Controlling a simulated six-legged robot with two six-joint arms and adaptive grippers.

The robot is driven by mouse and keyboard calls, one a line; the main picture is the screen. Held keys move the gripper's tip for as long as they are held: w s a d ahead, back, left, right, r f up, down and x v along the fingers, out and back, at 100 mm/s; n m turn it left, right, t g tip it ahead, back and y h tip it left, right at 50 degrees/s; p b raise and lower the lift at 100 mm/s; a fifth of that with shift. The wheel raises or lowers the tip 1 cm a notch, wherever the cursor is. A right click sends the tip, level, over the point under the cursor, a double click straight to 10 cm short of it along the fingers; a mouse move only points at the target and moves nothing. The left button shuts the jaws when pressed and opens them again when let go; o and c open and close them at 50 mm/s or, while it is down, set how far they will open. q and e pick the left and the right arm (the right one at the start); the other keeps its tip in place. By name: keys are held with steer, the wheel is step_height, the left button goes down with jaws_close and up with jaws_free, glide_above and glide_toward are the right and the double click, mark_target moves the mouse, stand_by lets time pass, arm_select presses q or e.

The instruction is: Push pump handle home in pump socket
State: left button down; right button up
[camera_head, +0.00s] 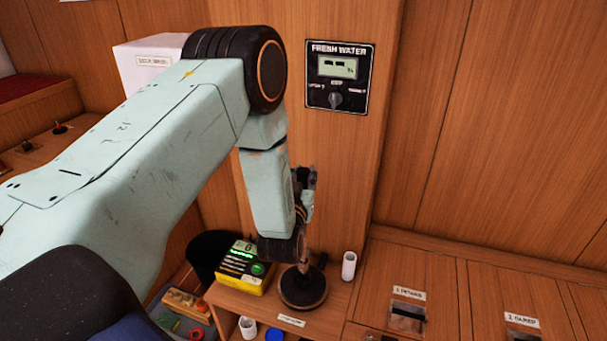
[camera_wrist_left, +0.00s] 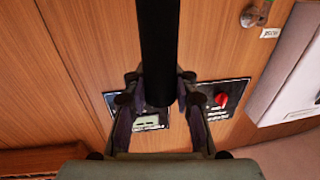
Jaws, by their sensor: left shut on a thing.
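The pump (camera_head: 303,290) has a round black base on the wooden ledge in the head view. A short dark stub (camera_head: 322,260) sticks up at its right side; I cannot tell whether it is the socket. My left gripper (camera_head: 306,192) shows partly behind my forearm, above the pump. In the left wrist view a long black bar, seemingly the pump handle (camera_wrist_left: 158,45), runs down between the fingers of my left gripper (camera_wrist_left: 163,98), which is shut on it. The handle's lower end and its seating in the socket cannot be made out. My right gripper is not in view.
A yellow box with green lights (camera_head: 240,268) stands left of the pump. A white cup (camera_head: 349,266) stands close on the right. Another white cup (camera_head: 248,327) and a blue lid (camera_head: 274,335) are in front. The FRESH WATER panel (camera_head: 338,78) is on the wall behind.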

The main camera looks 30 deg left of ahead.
mark_target(304, 187)
arm_select(q)
steer(key=shift+f+b, duration=1.35)
steer(key=shift+f, duration=0.45)
steer(key=c, duration=1)
jaws_free()
steer(key=shift+o, duration=0.4)
steer(key=o, duration=0.3)
steer(key=shift+r+p, duration=3.15)
steer(key=shift+r, duration=0.4)
